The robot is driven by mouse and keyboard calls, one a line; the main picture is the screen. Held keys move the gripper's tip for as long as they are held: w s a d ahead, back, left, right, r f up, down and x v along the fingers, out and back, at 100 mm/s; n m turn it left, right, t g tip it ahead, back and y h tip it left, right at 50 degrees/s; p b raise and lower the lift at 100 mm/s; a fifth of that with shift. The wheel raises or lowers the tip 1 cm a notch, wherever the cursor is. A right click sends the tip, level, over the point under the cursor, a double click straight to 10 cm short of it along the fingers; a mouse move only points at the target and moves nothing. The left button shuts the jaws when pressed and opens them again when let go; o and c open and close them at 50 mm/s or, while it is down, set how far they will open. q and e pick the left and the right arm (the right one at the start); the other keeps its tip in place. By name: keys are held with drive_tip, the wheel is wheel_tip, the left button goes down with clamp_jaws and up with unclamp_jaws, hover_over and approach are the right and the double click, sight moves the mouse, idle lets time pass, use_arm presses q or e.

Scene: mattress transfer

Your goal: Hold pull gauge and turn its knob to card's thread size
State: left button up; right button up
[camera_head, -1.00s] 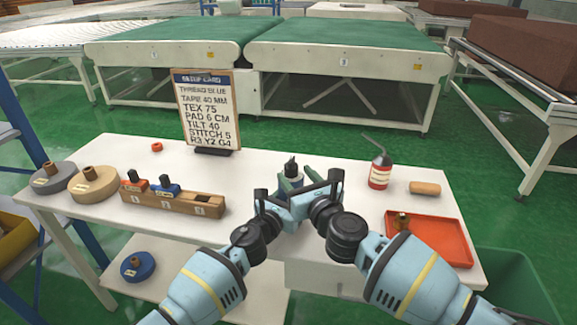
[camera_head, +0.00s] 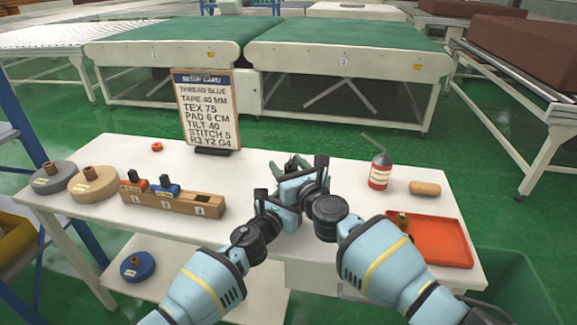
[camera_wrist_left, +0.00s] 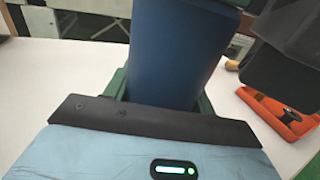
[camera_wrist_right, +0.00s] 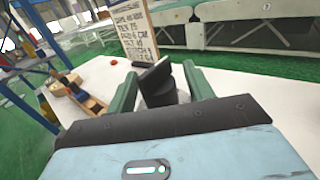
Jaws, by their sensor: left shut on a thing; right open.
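The setup card (camera_head: 207,110) stands upright at the back of the white table and reads TEX 75 among its lines. My left gripper (camera_head: 272,192) is shut on a dark blue body, which I take for the pull gauge (camera_wrist_left: 175,50), between its green fingers. My right gripper (camera_head: 298,166) is close beside it, turned toward it. In the right wrist view its green fingers (camera_wrist_right: 160,78) are open, with a dark knob-like part (camera_wrist_right: 153,76) between them. I cannot tell whether they touch it. The gauge's dial and markings are hidden.
A wooden block (camera_head: 187,203) with red and blue pieces sits left, beside grey (camera_head: 54,178) and tan (camera_head: 93,184) spools. A red-labelled bottle (camera_head: 380,172), a wooden cylinder (camera_head: 425,188) and an orange tray (camera_head: 445,240) are right. The table's middle behind the grippers is clear.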

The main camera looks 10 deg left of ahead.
drive_tip(key=c, duration=1)
drive_tip(key=shift+r+m+t+h, duration=0.1)
drive_tip(key=shift+m+t+h, duration=0.55)
drive_tip(key=shift+h, duration=0.25)
drive_tip(key=shift+a+r+m+t+h, duration=0.15)
drive_tip(key=shift+r+m+t+h, duration=0.1)
drive_tip(key=shift+r+m+h, duration=0.25)
drive_tip(key=shift+f, duration=0.15)
drive_tip(key=shift+w+d+f+m+h, duration=0.1)
drive_tip(key=shift+d+f+m+h, duration=0.2)
drive_tip(key=shift+h, duration=0.4)
drive_tip(key=o, duration=0.9)
drive_tip(key=shift+c, duration=0.2)
drive_tip(key=shift+o, duration=0.7)
drive_tip(key=shift+f, duration=0.1)
